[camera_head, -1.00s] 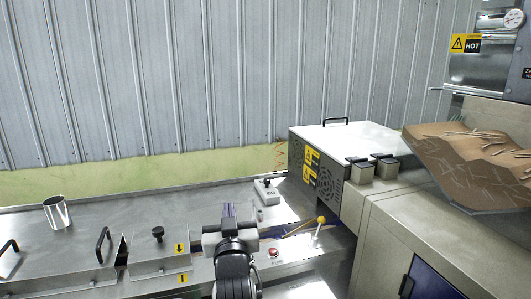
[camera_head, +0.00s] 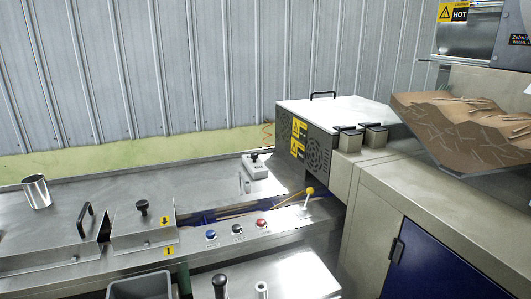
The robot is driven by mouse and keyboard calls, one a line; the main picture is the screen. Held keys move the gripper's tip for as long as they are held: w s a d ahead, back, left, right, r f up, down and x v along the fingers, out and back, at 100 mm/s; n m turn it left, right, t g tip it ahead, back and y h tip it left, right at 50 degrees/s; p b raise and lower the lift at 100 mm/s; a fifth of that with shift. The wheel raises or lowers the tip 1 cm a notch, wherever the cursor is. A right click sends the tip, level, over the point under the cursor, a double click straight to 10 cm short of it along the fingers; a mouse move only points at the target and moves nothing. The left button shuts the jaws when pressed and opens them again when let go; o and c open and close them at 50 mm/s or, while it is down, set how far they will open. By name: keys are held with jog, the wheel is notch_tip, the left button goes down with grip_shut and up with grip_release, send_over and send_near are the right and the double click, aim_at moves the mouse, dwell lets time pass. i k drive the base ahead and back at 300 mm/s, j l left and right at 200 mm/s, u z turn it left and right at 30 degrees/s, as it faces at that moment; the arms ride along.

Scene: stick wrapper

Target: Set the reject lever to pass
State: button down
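A lever with a yellow ball knob (camera_head: 309,190) and a pale stem stands at the right end of the steel front panel, close to the grey cabinet. Its stem is nearly upright, leaning slightly with the knob to the right. I take it for the reject lever, but no pass or reject marking is readable. My gripper is not in view, and nothing touches the lever.
Blue, black and red buttons (camera_head: 261,223) line the panel left of the lever. A boxy machine (camera_head: 341,112) stands behind it. A black-topped handle (camera_head: 220,285) and a grey bin (camera_head: 140,287) are in front. A steel cup (camera_head: 37,191) stands at left.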

aim_at(310, 191)
jog(key=z, duration=1.65)
jog(key=j, duration=0.4)
jog(key=i+j, duration=0.1)
jog(key=j, duration=0.25)
